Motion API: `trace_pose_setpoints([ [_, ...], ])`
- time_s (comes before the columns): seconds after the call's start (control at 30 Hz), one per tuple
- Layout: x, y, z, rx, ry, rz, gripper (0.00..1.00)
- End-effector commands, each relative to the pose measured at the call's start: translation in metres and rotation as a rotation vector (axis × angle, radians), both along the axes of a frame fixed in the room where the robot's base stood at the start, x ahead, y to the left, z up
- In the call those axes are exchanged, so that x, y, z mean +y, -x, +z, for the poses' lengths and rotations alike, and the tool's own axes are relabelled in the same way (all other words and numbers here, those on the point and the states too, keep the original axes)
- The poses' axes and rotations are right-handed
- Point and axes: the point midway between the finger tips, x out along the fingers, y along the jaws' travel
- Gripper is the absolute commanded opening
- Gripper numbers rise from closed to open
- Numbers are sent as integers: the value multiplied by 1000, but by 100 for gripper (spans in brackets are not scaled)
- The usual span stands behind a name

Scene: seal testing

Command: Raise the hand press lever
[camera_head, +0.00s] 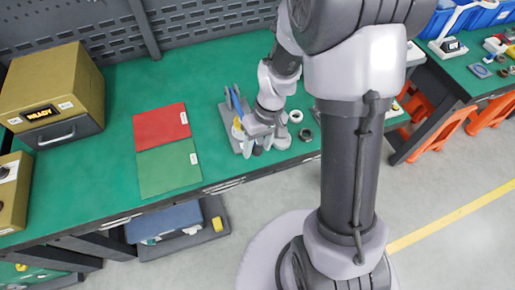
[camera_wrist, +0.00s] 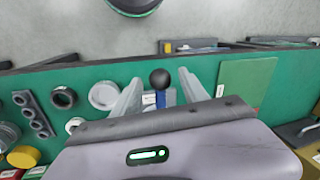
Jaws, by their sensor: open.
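The hand press (camera_head: 228,118) stands on the green bench, with a grey base and blue parts; my gripper and wrist partly hide it in the head view. In the wrist view, the lever's black ball knob (camera_wrist: 160,78) and a bit of its blue shaft (camera_wrist: 161,98) show between my fingers. My gripper (camera_wrist: 158,84) is open, one pale finger on each side of the knob, with visible gaps. In the head view my gripper (camera_head: 257,143) is at the press, near the bench's front edge. Whether the lever is fully down is hidden.
A red mat (camera_head: 162,126) and a green mat (camera_head: 168,168) lie left of the press. A yellow box reading READY (camera_head: 52,92) stands farther left. White and dark rings (camera_head: 296,116) lie to the right. A grey pegboard (camera_head: 205,22) stands behind.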

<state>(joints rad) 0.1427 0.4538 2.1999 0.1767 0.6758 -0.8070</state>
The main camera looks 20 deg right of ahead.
Motion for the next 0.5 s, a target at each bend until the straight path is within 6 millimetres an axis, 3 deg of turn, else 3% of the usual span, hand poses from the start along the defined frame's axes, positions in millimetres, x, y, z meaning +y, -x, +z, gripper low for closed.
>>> trace_pose_setpoints([
  [0.27,1,0,-2,0,0,0,52],
  [0.5,0,0,-2,0,0,0,6],
])
